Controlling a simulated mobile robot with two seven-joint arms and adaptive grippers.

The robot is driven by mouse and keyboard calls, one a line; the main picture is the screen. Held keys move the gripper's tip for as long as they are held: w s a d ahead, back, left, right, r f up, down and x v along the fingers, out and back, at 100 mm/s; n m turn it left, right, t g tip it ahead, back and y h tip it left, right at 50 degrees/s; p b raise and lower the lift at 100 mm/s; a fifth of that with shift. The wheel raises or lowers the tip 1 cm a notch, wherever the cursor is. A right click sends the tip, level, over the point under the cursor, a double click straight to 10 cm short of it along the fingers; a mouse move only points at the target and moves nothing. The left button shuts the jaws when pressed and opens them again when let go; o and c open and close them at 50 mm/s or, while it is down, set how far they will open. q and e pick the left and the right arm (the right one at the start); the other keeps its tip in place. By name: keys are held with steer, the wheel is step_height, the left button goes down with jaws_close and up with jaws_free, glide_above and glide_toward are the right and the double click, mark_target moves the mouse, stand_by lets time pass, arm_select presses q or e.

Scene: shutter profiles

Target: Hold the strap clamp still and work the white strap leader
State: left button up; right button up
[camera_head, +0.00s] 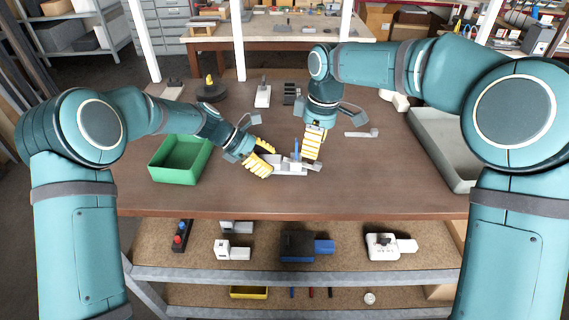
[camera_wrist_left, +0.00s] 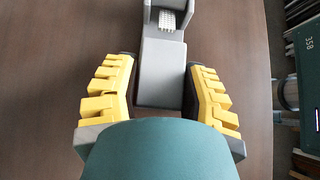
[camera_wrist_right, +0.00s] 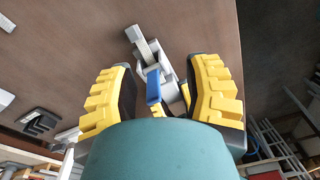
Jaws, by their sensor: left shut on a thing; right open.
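The grey strap clamp (camera_head: 290,170) lies near the middle of the brown table. Its blue lever (camera_head: 297,148) stands up and also shows in the right wrist view (camera_wrist_right: 153,87). My left gripper (camera_head: 271,158) is shut on the clamp's grey body (camera_wrist_left: 160,75), with a finger on each side. The ribbed white strap leader (camera_wrist_right: 139,40) sticks out at the clamp's far end in the right wrist view; its tip also shows in the left wrist view (camera_wrist_left: 167,21). My right gripper (camera_head: 312,156) is open above the clamp, with the blue lever between its fingers in its wrist view. I cannot tell whether it touches anything.
A green bin (camera_head: 180,160) stands at the left and a grey tray (camera_head: 440,150) at the right. A loose light-grey piece (camera_head: 362,133) lies right of my right gripper. Dark blocks (camera_head: 291,93) and other fixtures stand at the back. The table's front strip is clear.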

mark_target(321, 164)
step_height(321, 164, up, 2)
steer(key=w+d+r+n+h, duration=0.1)
steer(key=w+d+n, duration=0.2)
steer(key=shift+s+a+f, duration=0.1)
steer(key=shift+a+f, duration=0.05)
steer(key=shift+f, duration=2.95)
steer(key=shift+s+a+f, duration=0.1)
steer(key=shift+f, duration=2.95)
steer(key=shift+o, duration=0.2)
jaws_close()
steer(key=shift+d, duration=0.15)
